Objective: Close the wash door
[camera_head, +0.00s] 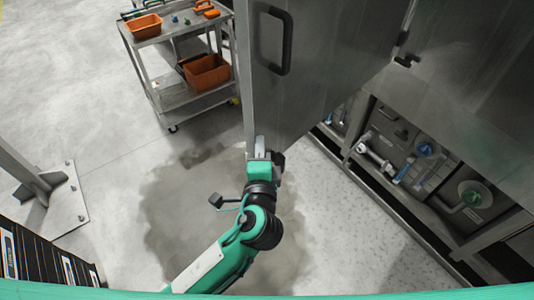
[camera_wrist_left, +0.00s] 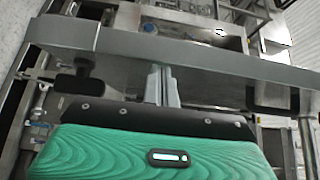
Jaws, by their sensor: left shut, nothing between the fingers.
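The wash door (camera_head: 335,65) is a large grey metal panel that stands open, swung out from the washer on the right. A black handle (camera_head: 287,40) is near its outer edge. My left gripper (camera_head: 259,147) is shut and empty at the lower outer corner of the door. In the left wrist view, the closed fingers (camera_wrist_left: 161,82) point at a long grey metal edge (camera_wrist_left: 190,45), which looks like the door's edge. I cannot tell whether they touch it. My right gripper is not in view.
A metal cart (camera_head: 190,95) with orange bins (camera_head: 207,72) stands beyond the door at upper left. The washer's lower frame (camera_head: 400,205) holds pipes and valves at right. A post base (camera_head: 50,198) is at left. The concrete floor between is clear, with a dark wet patch.

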